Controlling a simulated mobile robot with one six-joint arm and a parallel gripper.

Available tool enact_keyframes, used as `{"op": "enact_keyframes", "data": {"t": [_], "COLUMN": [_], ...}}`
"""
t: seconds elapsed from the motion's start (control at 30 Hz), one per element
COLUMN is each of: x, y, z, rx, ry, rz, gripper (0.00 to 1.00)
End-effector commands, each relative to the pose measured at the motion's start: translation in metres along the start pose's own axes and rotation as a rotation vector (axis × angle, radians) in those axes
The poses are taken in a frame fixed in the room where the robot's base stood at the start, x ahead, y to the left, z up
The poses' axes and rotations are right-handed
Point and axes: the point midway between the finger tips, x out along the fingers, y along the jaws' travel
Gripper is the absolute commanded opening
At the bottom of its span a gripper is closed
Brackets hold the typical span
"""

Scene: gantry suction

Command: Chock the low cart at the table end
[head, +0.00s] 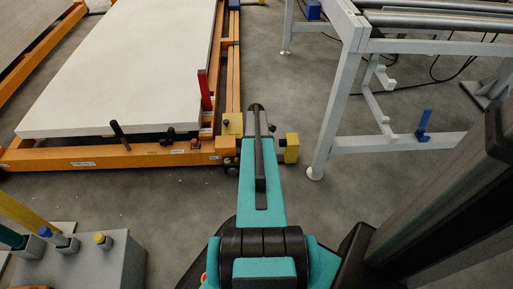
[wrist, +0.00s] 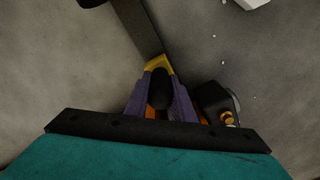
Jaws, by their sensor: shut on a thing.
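The low cart (head: 110,157) is an orange frame with a white slab on top, at the left of the head view. Its near right corner lies beside my arm. In the wrist view my gripper (wrist: 159,82) has purple fingers shut on a chock (wrist: 158,63), with a yellow end and a dark rounded part between the fingers. A dark wheel-like part (wrist: 213,101) shows just right of the fingers; I cannot tell whether the chock touches it. In the head view my arm hides the fingertips. A yellow block (head: 291,148) shows right of the arm, and a yellow piece (head: 232,123) at the cart corner.
A grey roller table (head: 328,95) stands to the right, its near leg close to my arm. Bare floor lies between box and cart.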

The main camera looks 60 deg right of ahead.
Motion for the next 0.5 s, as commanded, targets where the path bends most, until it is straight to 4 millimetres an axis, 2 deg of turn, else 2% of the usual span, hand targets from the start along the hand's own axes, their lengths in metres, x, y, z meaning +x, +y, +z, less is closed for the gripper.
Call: {"op": "enact_keyframes", "data": {"t": [0.5], "x": [0.0030], "y": [0.0003], "z": [-0.0001], "rx": [0.000], "ry": [0.000], "rz": [0.000], "gripper": [0.00]}}
